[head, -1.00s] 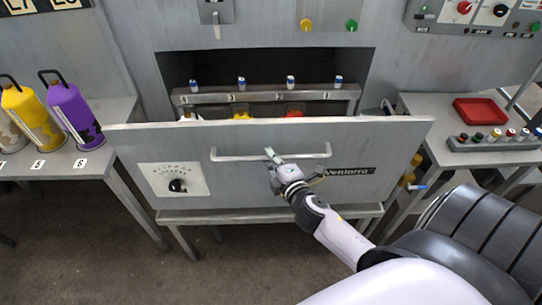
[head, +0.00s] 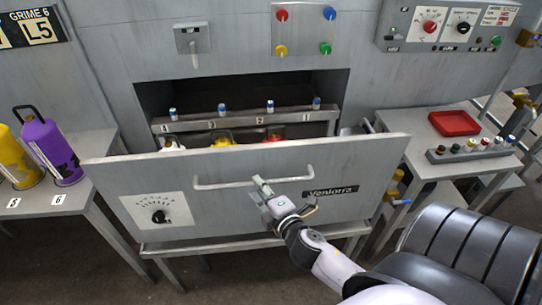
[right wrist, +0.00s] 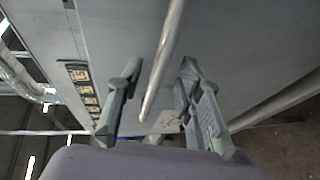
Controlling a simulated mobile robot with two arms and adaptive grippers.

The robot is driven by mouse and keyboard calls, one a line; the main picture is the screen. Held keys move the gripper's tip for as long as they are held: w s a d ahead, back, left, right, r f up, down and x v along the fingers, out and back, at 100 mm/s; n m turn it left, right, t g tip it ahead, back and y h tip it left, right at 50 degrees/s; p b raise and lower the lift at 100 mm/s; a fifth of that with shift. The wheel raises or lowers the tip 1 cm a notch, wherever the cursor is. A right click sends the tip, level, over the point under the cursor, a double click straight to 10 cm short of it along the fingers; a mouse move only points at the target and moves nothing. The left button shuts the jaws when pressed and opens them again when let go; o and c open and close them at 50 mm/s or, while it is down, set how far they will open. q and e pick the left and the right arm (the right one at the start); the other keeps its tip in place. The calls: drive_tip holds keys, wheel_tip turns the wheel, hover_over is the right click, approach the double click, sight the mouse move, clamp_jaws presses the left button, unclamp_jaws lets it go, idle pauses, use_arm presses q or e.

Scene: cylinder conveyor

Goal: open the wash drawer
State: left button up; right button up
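The wash drawer (head: 240,210) is the wide grey front with a dial on its left side and a label on its right. It stands out from the grey machine, with an opening above and behind it. Its bar handle (head: 225,186) runs across the upper part of the front. My right gripper (head: 262,186) is at the handle, right of its middle. In the right wrist view, the handle bar (right wrist: 165,70) passes between the two spread fingers (right wrist: 158,90), with gaps visible beside it. My left gripper is out of view.
Bottle tops, including a yellow one (head: 221,138) and a red one (head: 273,136), show behind the drawer front. A left side table (head: 90,190) holds yellow and purple bottles. A right side table (head: 420,150) holds a red tray (head: 454,123) and a row of small knobs.

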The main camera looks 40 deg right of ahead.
drive_tip(key=v, duration=0.8)
drive_tip(key=shift+s+r, duration=0.15)
drive_tip(key=shift+s, duration=0.15)
